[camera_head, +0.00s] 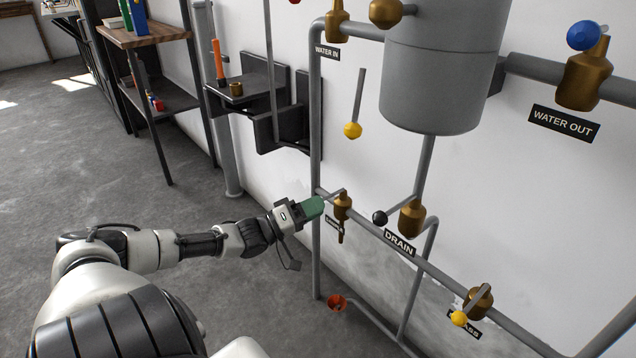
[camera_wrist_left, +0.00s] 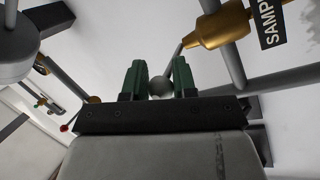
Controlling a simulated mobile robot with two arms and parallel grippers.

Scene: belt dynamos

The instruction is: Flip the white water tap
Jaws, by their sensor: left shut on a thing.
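The white water tap has a brass body (camera_head: 343,207) on the thin pipe, with a grey lever pointing left toward my left gripper. In the left wrist view its brass body (camera_wrist_left: 220,28) is at the top, beside a partly visible black label starting "SAMP". Its whitish round knob (camera_wrist_left: 160,88) sits between the green fingers. My left gripper (camera_head: 314,207) is shut on this knob; the fingers (camera_wrist_left: 159,84) stand on either side of it. In the head view the green fingers hide the knob. My right gripper is not in view.
The drain tap (camera_head: 411,218) with a black knob stands just right, and a yellow-knobbed tap (camera_head: 478,301) lower right. A grey tank (camera_head: 440,70) hangs above. A vertical pipe (camera_head: 316,120) runs close to my left gripper. A red-orange fitting (camera_head: 337,302) is below.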

